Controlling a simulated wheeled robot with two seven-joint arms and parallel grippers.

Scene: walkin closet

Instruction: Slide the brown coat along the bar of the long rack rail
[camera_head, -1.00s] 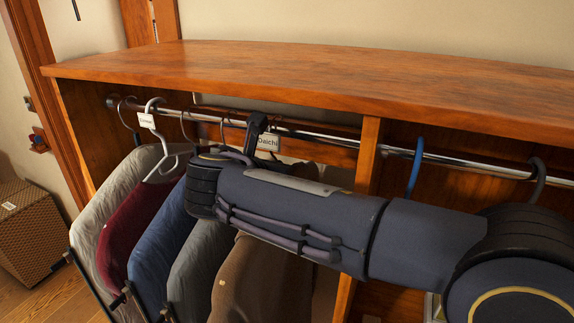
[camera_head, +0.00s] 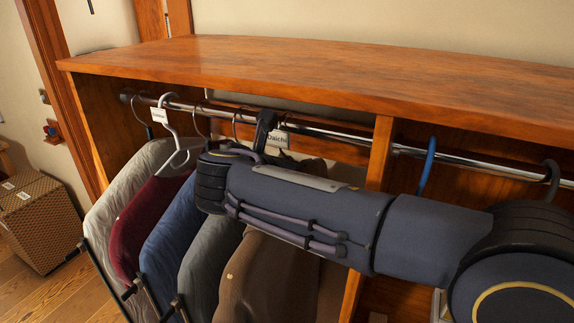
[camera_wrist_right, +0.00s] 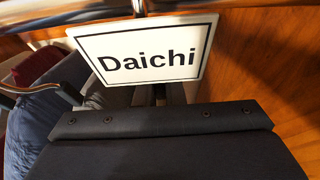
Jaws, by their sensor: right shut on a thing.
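The brown coat (camera_head: 262,285) hangs at the right end of the row of coats in the left bay, partly hidden behind my right arm. The chrome bar (camera_head: 335,133) of the long rack rail runs under the wooden top. My right gripper (camera_head: 263,138) is up at the bar, at the top of the brown coat, shut on its hanger; the contact is mostly hidden. A white tag reading "Daichi" (camera_head: 278,138) hangs beside it. In the right wrist view the tag (camera_wrist_right: 150,58) is close, just beyond a dark bolted gripper part. My left gripper is not in view.
Dark grey (camera_head: 208,265), blue (camera_head: 170,240), maroon (camera_head: 138,235) and light grey (camera_head: 112,205) coats hang close together on the left. A wooden divider (camera_head: 380,150) stands right of the brown coat. Beyond it hang a blue hook (camera_head: 427,165) and a dark hook (camera_head: 551,180).

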